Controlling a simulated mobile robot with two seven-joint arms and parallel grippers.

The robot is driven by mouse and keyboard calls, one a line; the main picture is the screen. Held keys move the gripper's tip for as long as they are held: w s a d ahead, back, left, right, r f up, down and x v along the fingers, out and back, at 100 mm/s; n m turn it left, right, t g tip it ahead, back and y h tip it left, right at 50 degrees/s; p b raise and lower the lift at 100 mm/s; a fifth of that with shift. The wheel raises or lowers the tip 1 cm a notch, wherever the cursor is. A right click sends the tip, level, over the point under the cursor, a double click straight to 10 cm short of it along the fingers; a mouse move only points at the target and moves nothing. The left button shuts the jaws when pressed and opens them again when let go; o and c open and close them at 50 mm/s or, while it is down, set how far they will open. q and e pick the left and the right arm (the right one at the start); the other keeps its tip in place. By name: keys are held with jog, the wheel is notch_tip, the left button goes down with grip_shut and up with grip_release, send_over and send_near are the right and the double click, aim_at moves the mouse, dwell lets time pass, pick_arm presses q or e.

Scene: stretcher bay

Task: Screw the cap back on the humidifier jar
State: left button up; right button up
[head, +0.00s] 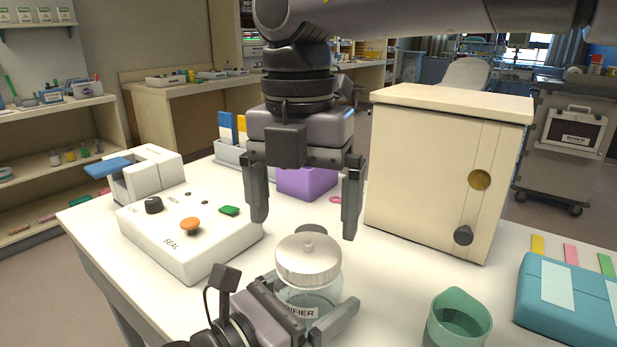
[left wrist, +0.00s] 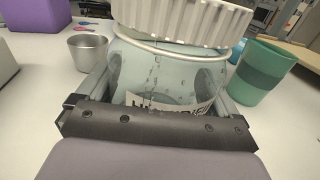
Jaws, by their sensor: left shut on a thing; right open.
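The humidifier jar (head: 308,292) is clear glass with a white label and stands upright on the white table at the front. My left gripper (head: 310,310) is shut around its body, and the jar also fills the left wrist view (left wrist: 165,75). The silvery ribbed cap (head: 308,262) sits on the jar's mouth. In the left wrist view the ribbed cap (left wrist: 185,20) is above the glass rim; I cannot tell whether its threads are engaged. My right gripper (head: 304,226) points down, open and empty, above the cap, with its fingers apart from it.
A white sealing device (head: 190,240) with knobs is at left. A cream cabinet (head: 430,170) stands behind right. A green cup (head: 458,325) and a teal case (head: 570,295) are at right. A purple box (head: 308,182) is behind. A metal cup (left wrist: 88,52) shows in the left wrist view.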

jog(key=n, duration=0.3)
jog(key=shift+r+n, duration=0.1)
jog(key=shift+n, duration=0.2)
jog(key=n, duration=0.5)
jog(key=shift+r, duration=0.15)
jog(key=n, duration=0.5)
jog(key=shift+r, duration=0.15)
jog(key=n, duration=0.4)
jog(key=shift+r+n, duration=0.15)
jog(key=shift+n, duration=0.25)
jog(key=n, duration=0.5)
jog(key=shift+w+r, duration=0.1)
jog(key=shift+r, duration=0.1)
jog(key=n, duration=0.4)
jog(key=shift+w+d+r+n, duration=0.1)
jog(key=shift+d+r+n, duration=0.1)
jog(key=shift+n, duration=0.2)
jog(key=n, duration=0.4)
jog(key=shift+w+r+n, duration=0.1)
jog(key=shift+r+n, duration=0.1)
jog(key=shift+n, duration=0.2)
jog(key=n, duration=0.4)
jog(key=shift+w+d+r, duration=0.1)
jog(key=shift+d+r, duration=0.05)
jog(key=shift+r, duration=0.05)
